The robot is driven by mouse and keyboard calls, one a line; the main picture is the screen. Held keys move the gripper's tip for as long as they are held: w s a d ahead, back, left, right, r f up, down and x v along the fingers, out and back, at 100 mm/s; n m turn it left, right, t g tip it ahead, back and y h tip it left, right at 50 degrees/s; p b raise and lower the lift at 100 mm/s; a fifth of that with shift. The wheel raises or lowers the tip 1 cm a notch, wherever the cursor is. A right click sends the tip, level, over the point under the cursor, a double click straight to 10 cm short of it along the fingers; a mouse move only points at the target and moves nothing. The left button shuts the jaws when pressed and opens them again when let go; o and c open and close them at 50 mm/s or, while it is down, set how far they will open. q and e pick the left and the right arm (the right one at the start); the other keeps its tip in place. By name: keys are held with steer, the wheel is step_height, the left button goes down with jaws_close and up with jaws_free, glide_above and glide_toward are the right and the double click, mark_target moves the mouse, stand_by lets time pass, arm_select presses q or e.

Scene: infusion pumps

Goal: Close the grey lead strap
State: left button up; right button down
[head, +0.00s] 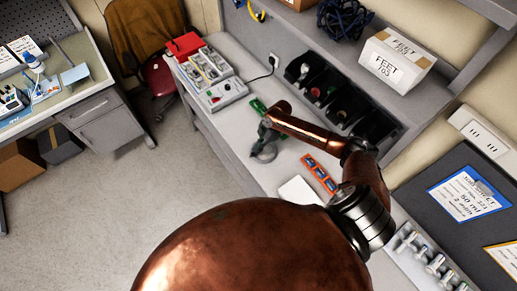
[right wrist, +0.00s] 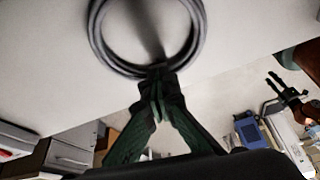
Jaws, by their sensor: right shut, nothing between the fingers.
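The grey lead lies as a round coil on the bench top, and it shows large in the right wrist view (right wrist: 97,36) and small in the head view (head: 266,160). My right gripper (right wrist: 158,84) is shut and empty, its green-black fingertips at the near edge of the coil. In the head view my right gripper (head: 263,134) is small beside the coil. The strap cannot be made out apart from the dark fingertips. My left gripper (right wrist: 272,90) is out of the head view; in the right wrist view it appears open and empty, away from the coil.
Black bins (head: 343,103) line the back of the bench. A grey device (head: 223,93) stands at the left. My copper arm covers the front.

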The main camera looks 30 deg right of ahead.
arm_select(q)
steer(key=shift+w, duration=0.3)
arm_select(e)
steer(key=c, duration=2.6)
jaws_free()
steer(key=o, duration=0.8)
steer(key=shift+c, duration=0.2)
steer(key=shift+r, duration=0.2)
steer(key=v, duration=1.1)
steer(key=shift+d+r, duration=0.25)
